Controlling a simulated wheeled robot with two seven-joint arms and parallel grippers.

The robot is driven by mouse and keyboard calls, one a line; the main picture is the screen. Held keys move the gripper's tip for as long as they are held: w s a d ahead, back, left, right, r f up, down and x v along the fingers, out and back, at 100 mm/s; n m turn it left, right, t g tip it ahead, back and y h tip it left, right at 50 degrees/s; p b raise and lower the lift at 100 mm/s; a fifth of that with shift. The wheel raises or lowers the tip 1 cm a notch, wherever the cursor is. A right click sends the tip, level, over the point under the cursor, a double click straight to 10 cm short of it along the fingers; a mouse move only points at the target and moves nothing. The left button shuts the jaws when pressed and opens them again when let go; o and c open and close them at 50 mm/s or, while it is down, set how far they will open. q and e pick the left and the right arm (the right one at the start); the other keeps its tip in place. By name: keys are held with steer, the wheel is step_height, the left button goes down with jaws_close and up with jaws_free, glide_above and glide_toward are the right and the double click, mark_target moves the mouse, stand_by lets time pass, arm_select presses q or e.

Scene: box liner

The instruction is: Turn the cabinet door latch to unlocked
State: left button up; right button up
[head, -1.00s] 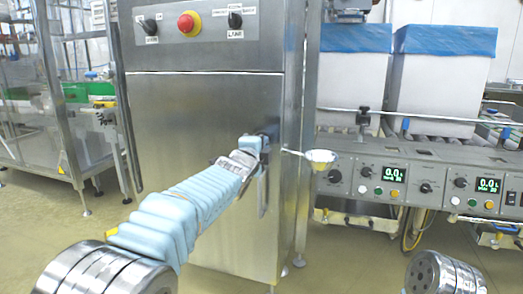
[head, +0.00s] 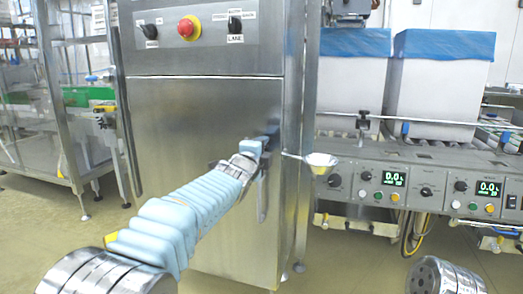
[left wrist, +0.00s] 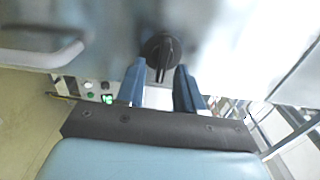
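The cabinet door (head: 200,150) is a flat stainless steel panel, shut, in the middle of the head view. The latch (left wrist: 161,50) is a round black knob with a raised grip bar, which runs roughly up and down in the left wrist view. My left gripper (left wrist: 159,76) is open, with its two blue fingers apart on either side of the knob's lower part. I cannot tell whether they touch it. In the head view my left gripper (head: 254,147) is at the door's right side and mostly hides the latch. My right gripper is out of view.
A control panel with a red button (head: 188,27) is above the door. A metal door handle (left wrist: 45,52) shows beside the latch in the left wrist view. At right, a small metal cup (head: 320,162) sticks out before a console (head: 410,185); white bins (head: 440,85) stand behind.

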arm_select(q)
steer(key=shift+s, duration=0.1)
steer(key=b+v, duration=0.3)
steer(key=v, duration=1)
steer(key=shift+s, duration=0.3)
steer(key=shift+a, duration=0.1)
